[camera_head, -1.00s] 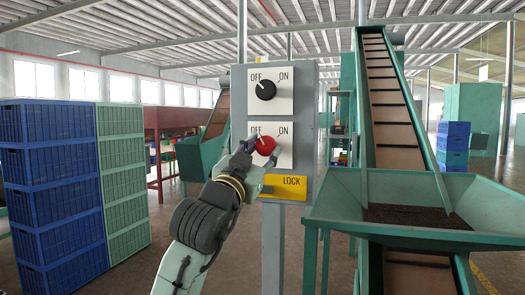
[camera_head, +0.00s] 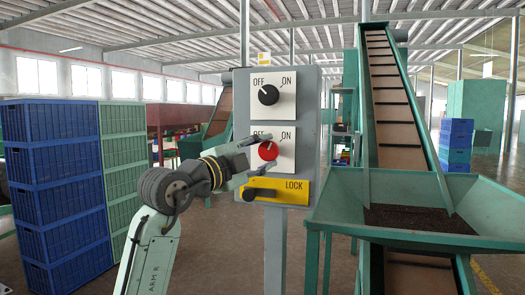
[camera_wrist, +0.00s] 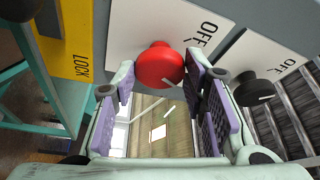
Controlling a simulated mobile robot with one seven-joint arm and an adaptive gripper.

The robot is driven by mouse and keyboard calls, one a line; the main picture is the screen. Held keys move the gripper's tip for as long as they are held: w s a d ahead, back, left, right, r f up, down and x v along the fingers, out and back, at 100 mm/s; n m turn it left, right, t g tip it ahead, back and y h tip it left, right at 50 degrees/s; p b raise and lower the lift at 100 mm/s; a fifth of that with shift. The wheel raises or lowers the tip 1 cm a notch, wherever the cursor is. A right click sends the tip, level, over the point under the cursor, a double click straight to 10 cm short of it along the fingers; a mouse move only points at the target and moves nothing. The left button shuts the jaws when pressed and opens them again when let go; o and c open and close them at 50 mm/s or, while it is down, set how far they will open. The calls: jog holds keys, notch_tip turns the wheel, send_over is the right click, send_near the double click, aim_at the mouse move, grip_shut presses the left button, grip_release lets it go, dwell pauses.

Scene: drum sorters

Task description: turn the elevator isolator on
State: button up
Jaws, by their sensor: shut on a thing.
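A grey control post carries two white OFF/ON plates. The lower plate (camera_head: 288,160) has a red rotary knob (camera_head: 268,151); the upper has a black knob (camera_head: 268,95). My gripper (camera_head: 269,155) reaches in from the left, its fingers above and below the red knob, shut on it. In the wrist view the red knob (camera_wrist: 158,66) sits between the fingertips (camera_wrist: 160,78). A black lever (camera_head: 262,194) lies sideways on the yellow LOCK plate (camera_head: 290,188).
Stacked blue crates (camera_head: 58,195) and green crates (camera_head: 124,170) stand at the left. A green hopper (camera_head: 345,205) and an inclined conveyor (camera_head: 392,110) stand close at the right. Open floor shows between the crates and the post.

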jog(key=shift+r+m+g+y+p, duration=0.15)
jog(key=shift+m+g+p, duration=0.2)
jog(key=shift+m, duration=0.6)
jog(key=shift+r+m+g+y+p, duration=0.15)
jog(key=shift+m+g+p, duration=0.2)
jog(key=shift+m, duration=0.6)
jog(key=shift+f, duration=0.1)
jog(key=o, duration=1.2)
jog(key=shift+c, duration=0.2)
jog(key=v, duration=1.2)
jog(key=shift+a, duration=0.1)
